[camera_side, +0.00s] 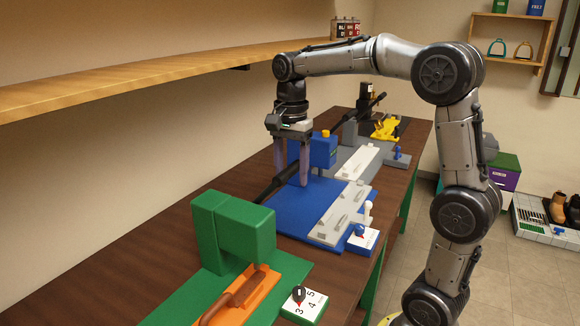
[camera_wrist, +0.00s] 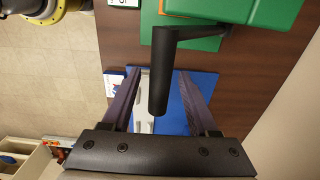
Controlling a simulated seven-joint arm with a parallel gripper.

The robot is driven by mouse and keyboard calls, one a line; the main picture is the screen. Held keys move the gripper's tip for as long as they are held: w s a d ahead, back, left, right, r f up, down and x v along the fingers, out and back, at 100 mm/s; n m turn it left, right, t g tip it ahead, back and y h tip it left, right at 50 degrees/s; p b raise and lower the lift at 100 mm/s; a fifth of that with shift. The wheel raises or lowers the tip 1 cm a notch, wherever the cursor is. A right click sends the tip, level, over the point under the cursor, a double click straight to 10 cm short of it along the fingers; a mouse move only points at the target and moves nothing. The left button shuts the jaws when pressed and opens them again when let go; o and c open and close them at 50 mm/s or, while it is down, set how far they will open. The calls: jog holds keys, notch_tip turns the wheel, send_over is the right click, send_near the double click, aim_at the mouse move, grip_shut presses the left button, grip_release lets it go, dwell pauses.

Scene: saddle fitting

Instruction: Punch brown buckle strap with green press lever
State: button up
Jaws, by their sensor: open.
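The green press (camera_side: 235,230) stands at the near end of the bench and also shows at the top of the wrist view (camera_wrist: 240,12). Its black lever (camera_side: 280,183) sticks up and away from it, and in the wrist view the thick lever grip (camera_wrist: 163,75) lies between my two fingers. My gripper (camera_side: 291,178) points down with its purple fingers apart, around the lever's end without visibly closing on it. A brown strap (camera_side: 240,293) lies on the orange tray (camera_side: 265,290) at the green press, its far end hidden under the press head.
A white dial block (camera_side: 313,303) with numbers sits beside the green press. The blue press (camera_side: 325,150) with its blue base (camera_side: 290,215) and grey tray (camera_side: 340,215) stands beyond. A grey station and a yellow part (camera_side: 385,130) are farther back. A wooden shelf (camera_side: 150,75) runs along the wall.

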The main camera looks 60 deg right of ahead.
jog(key=shift+c, duration=0.2)
jog(key=c, duration=0.8)
jog(key=shift+s+f, duration=0.75)
jog(key=shift+s, duration=0.1)
jog(key=shift+c, duration=0.2)
jog(key=shift+f, duration=0.1)
